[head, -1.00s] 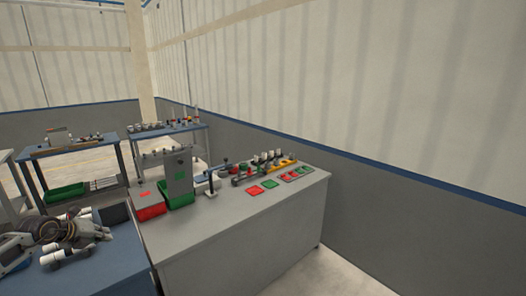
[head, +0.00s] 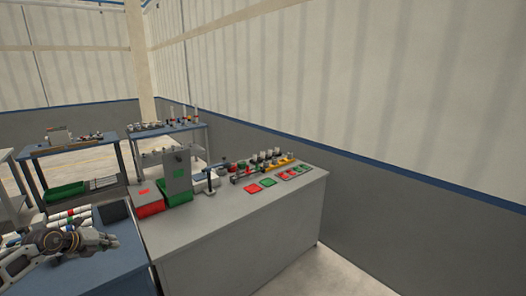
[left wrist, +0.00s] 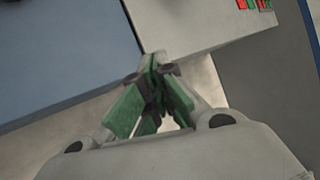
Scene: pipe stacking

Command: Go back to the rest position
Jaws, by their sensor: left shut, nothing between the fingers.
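My left gripper (head: 112,243) is at the lower left of the head view, above the blue table (head: 128,262). In the left wrist view its green-padded fingers (left wrist: 153,62) meet at the tips, shut with nothing between them. Below them show the blue table (left wrist: 60,50), the grey workbench (left wrist: 190,25) and a strip of floor. My right gripper is in neither current view.
White pipes (head: 68,215) lie behind my left gripper on the blue table. The grey workbench (head: 235,235) to the right carries a red bin (head: 148,203), a green bin (head: 178,192) and coloured pads. Floor is open at the lower right.

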